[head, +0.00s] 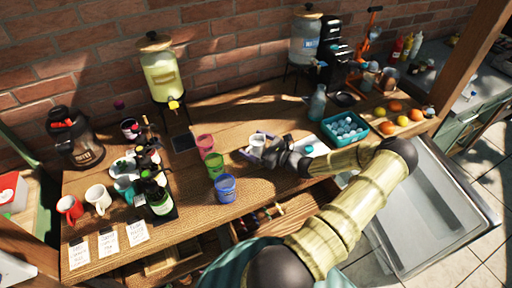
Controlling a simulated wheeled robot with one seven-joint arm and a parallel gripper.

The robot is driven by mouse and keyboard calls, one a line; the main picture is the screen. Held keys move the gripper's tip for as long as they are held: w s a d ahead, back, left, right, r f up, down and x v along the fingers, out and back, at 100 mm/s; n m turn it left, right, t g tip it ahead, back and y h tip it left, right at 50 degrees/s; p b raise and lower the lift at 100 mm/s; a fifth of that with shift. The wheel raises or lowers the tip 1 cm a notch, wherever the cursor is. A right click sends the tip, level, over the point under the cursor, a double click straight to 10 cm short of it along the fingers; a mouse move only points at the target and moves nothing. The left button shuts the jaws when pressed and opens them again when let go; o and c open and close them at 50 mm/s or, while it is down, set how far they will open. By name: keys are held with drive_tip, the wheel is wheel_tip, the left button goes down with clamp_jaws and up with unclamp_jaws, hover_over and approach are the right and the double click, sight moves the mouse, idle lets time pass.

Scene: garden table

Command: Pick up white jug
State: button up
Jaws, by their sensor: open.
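A small white vessel (257,141), which looks like the white jug, stands on a pale tray or cloth (246,155) near the middle of the wooden table. My gripper (269,151) is right beside it on its right, reaching in from the right, with its jaws open. The dark gripper body covers part of the vessel's right side, and I cannot tell whether the fingers touch it. Another white vessel, with a handle (98,199), stands at the table's left end beside a red mug (70,207).
Pink (205,144), green (215,164) and blue (226,187) cups stand left of my gripper. A teal crate (344,129) and a blue-grey bottle (318,103) stand right and behind. Drink dispensers (161,75) line the wall. Bottles (158,197) crowd the left.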

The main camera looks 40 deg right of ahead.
idle(0.5)
drive_tip(key=c, duration=1.1)
drive_tip(key=shift+o, duration=0.2)
drive_tip(key=shift+d, duration=0.1)
drive_tip(key=shift+r, duration=0.15)
wheel_tip(320, 180, up, 10)
drive_tip(key=b, duration=0.2)
drive_tip(key=shift+f, duration=0.2)
drive_tip(key=shift+w, duration=0.1)
idle(0.3)
